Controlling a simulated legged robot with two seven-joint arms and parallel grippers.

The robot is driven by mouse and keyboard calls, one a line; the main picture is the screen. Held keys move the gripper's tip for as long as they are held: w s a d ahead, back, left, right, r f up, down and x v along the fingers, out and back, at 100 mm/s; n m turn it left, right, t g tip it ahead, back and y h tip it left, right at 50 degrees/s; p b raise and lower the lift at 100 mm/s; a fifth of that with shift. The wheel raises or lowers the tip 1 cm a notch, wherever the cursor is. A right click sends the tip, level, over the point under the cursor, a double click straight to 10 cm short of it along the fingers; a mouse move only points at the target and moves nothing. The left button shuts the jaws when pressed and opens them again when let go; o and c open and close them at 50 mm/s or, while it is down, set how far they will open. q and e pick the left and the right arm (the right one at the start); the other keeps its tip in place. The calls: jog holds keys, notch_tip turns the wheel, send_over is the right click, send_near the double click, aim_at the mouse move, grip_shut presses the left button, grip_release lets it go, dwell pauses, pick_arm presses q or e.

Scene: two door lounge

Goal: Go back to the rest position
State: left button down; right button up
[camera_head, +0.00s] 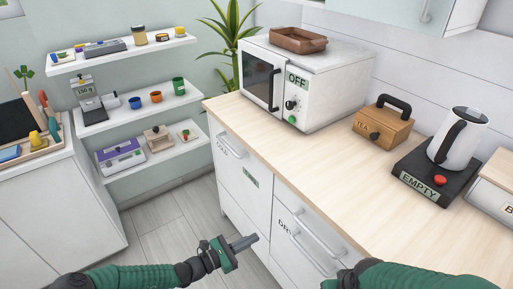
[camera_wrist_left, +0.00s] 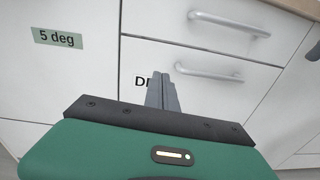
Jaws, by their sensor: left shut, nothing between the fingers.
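My left gripper (camera_head: 243,242) is low in front of the white counter cabinet in the head view, apart from the drawer fronts as far as I can see. Its two fingers are together with nothing between them. In the left wrist view the shut gripper (camera_wrist_left: 160,82) points toward the white drawer fronts (camera_wrist_left: 90,75), which carry a "5 deg" label (camera_wrist_left: 58,38). My right arm is a green link at the bottom right of the head view, over the counter's near edge. Its gripper is out of view.
Drawer handles (camera_head: 318,240) stick out. Wall shelves (camera_head: 150,118) stand left; the floor (camera_head: 165,215) between is clear.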

pick_arm(q)
jog(key=s+a+f+m+g+y, duration=0.2)
jog(key=s+m+g+y, duration=0.4)
jog(key=s+m+g, duration=0.7)
jog(key=s+a+r+m+t+y, duration=0.3)
jog(key=s+a+r+m+y, duration=0.25)
jog(key=a, duration=0.25)
jog(key=s+a+r+m+t+y, duration=0.3)
jog(key=s+a+r+m+y, duration=0.1)
jog(key=a+r+m, duration=0.3)
notch_tip(320, 180, up, 13)
jog(key=n+p, duration=0.1)
jog(key=p, duration=1.2)
jog(key=shift+s+a, duration=0.2)
jog(key=shift+a, duration=0.15)
pick_arm(e)
jog(key=w+v, duration=0.3)
jog(key=v, duration=0.9)
jog(key=shift+s+a+r, duration=0.15)
jog(key=shift+a+r, duration=0.05)
jog(key=shift+r, duration=0.5)
pick_arm(q)
jog(key=shift+n+h, duration=0.25)
